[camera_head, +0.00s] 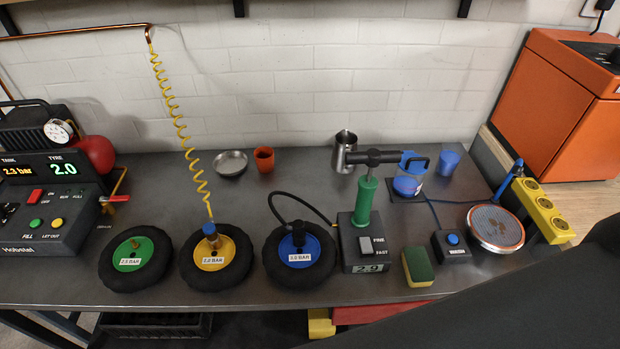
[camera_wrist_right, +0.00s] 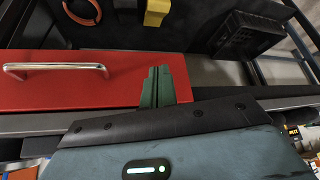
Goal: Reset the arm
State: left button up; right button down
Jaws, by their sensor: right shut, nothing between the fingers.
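My right gripper (camera_wrist_right: 158,86) shows in the right wrist view as two green fingers lying against each other. It is shut and empty. It is in front of a red drawer front (camera_wrist_right: 60,82) with a metal handle (camera_wrist_right: 55,70); I cannot tell how far apart they are. In the head view a large dark shape, probably part of my right arm, covers the lower right corner. The right gripper's fingers are not visible in that view. My left gripper is in neither view.
The grey workbench (camera_head: 400,297) holds a green wheel (camera_head: 134,254), a yellow wheel (camera_head: 216,253), a blue wheel (camera_head: 299,250), a green-handled pump (camera_head: 365,205) and a sponge (camera_head: 417,267). A control box (camera_head: 45,226) stands at left, an orange cabinet (camera_head: 565,110) at right. A black crate (camera_wrist_right: 250,36) is below.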

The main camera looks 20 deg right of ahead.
jog(key=shift+w+a+f+t+y, duration=0.15)
jog(key=shift+w+a+f+t, duration=0.05)
jog(key=shift+f+t, duration=0.4)
jog(key=shift+w+a+f+t+y, duration=0.15)
jog(key=shift+w+f+t, duration=0.1)
jog(key=shift+f+t, duration=0.3)
jog(key=shift+w+a+f+t+y, duration=0.1)
jog(key=shift+w+a+f+t, duration=0.1)
jog(key=shift+f+t, duration=0.4)
